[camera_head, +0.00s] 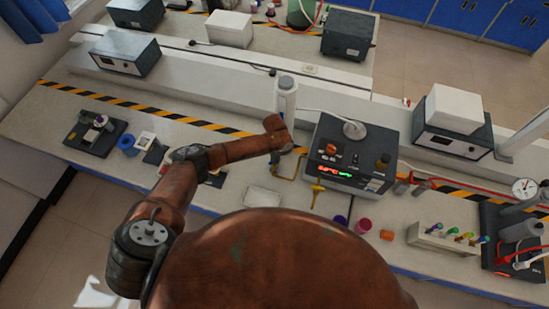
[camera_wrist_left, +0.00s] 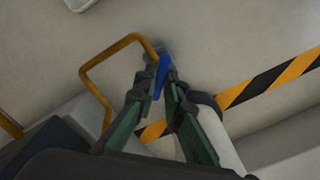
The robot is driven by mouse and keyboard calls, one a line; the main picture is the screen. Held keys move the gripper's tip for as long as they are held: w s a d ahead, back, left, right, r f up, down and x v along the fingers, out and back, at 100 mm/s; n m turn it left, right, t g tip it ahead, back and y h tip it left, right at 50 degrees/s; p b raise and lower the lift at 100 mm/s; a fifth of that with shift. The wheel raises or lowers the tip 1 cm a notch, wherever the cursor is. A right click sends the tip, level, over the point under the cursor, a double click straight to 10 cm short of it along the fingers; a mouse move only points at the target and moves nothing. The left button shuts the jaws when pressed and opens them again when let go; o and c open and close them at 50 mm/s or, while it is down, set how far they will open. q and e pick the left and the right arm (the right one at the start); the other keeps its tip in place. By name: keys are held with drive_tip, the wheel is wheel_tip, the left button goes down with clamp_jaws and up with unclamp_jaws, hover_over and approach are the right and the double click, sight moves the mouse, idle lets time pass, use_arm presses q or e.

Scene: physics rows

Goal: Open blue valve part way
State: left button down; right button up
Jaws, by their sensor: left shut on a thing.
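The blue valve's handle (camera_wrist_left: 161,74) shows as a short blue piece in the left wrist view, between the fingertips of my left gripper (camera_wrist_left: 164,84). The gripper is shut on it. A bent brass-coloured pipe (camera_wrist_left: 133,39) runs beside the fingers. In the head view my left gripper (camera_head: 287,149) is small and dark, at the end of my brown arm, left of the device with a lit display. The blue handle is hidden there by the gripper. The valve's body and how far it is turned cannot be made out. My right gripper is in neither view.
The grey device (camera_head: 350,157) stands right of the gripper. A white cylinder (camera_head: 285,97) stands behind it. A yellow valve-like piece (camera_head: 317,189) is in front of the device. A white tray (camera_head: 262,197) lies nearby. A tube rack (camera_head: 443,239) stands at the right.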

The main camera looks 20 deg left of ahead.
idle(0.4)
use_arm(q)
drive_tip(key=c, duration=2)
unclamp_jaws()
wheel_tip(320, 180, up, 12)
drive_tip(key=shift+r, duration=0.1)
